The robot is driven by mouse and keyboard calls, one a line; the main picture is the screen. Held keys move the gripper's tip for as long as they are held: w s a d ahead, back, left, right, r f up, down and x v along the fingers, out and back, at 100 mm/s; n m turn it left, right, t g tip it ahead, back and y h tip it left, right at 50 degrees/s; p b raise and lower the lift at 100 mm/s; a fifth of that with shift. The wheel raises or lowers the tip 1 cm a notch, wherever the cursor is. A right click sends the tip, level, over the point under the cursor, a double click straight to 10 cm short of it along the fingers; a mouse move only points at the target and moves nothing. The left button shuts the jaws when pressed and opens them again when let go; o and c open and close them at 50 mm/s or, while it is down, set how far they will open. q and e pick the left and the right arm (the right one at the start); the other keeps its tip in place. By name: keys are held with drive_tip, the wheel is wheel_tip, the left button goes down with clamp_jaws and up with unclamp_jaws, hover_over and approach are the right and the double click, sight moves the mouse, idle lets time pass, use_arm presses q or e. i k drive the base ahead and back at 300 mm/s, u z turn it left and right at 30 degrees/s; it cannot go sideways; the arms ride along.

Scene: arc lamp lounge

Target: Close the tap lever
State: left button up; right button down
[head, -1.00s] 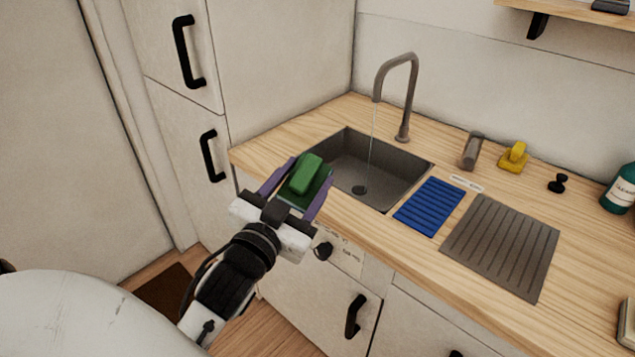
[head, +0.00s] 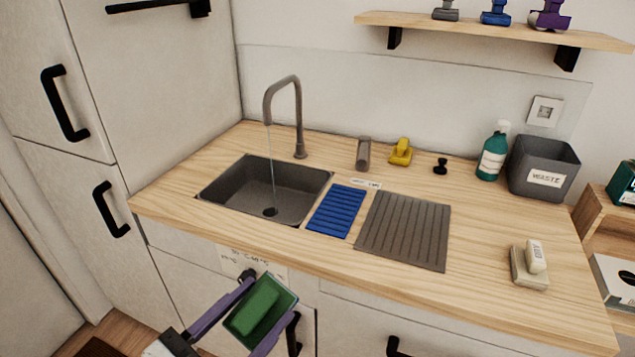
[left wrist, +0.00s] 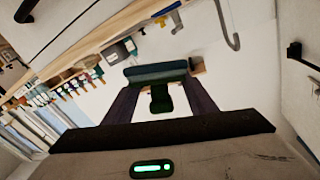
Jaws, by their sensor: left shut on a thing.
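The grey gooseneck tap (head: 299,120) stands behind the sink (head: 222,192), and a thin stream of water falls from its spout into the basin. I cannot tell for sure which part is its lever; a grey cylinder (head: 363,153) and a small black knob (head: 440,166) stand to its right on the counter. My left gripper (head: 272,298) has purple fingers shut on a green block-like thing with a raised grip (head: 257,306). It is in front of the cabinet, below the counter edge, apart from the tap. The held thing also shows in the left wrist view (left wrist: 158,76). My right gripper is not in view.
A blue ribbed mat (head: 337,210) and a grey ribbed mat (head: 405,230) lie right of the sink. A yellow object (head: 401,151), a teal bottle (head: 493,153) and a waste bin (head: 543,163) stand at the back. A shelf (head: 490,33) hangs above.

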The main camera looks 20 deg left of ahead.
sight(363, 152)
drive_tip(key=z, duration=0.95)
drive_tip(key=k, duration=0.65)
drive_tip(key=u, duration=1.3)
